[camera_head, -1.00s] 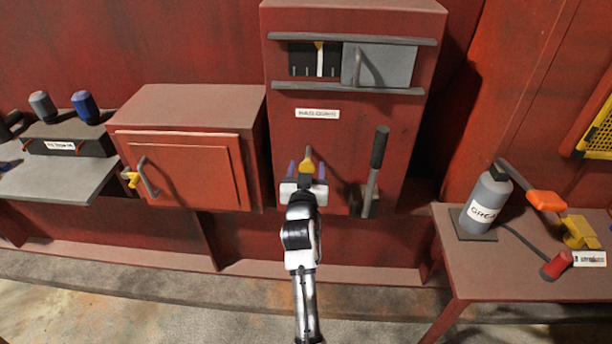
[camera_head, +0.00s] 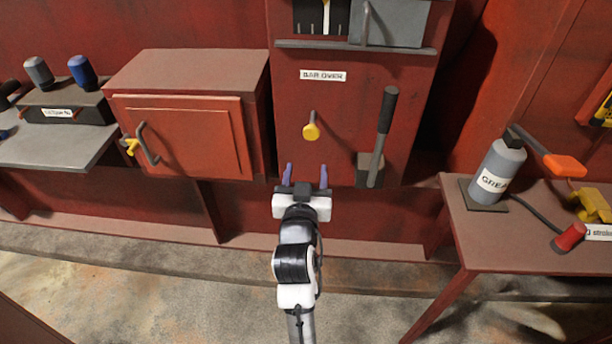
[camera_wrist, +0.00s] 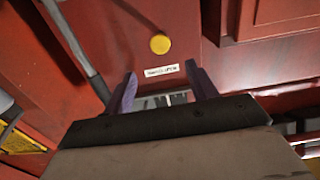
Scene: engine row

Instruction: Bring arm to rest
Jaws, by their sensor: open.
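My gripper (camera_head: 306,177) is open and empty in the head view, its two purple-blue fingers pointing up toward the red cabinet's lower front. It is below the yellow-tipped knob (camera_head: 311,131) and apart from it. In the wrist view my open gripper (camera_wrist: 160,90) has nothing between its fingers. The yellow knob (camera_wrist: 160,44) shows beyond the fingertips, with a small white label under it.
A dark-handled lever (camera_head: 382,135) stands right of the knob on the cabinet (camera_head: 350,110). A red box (camera_head: 185,140) with a door is at left. A grease bottle (camera_head: 497,170) stands on the right table (camera_head: 480,235). Floor in front looks clear.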

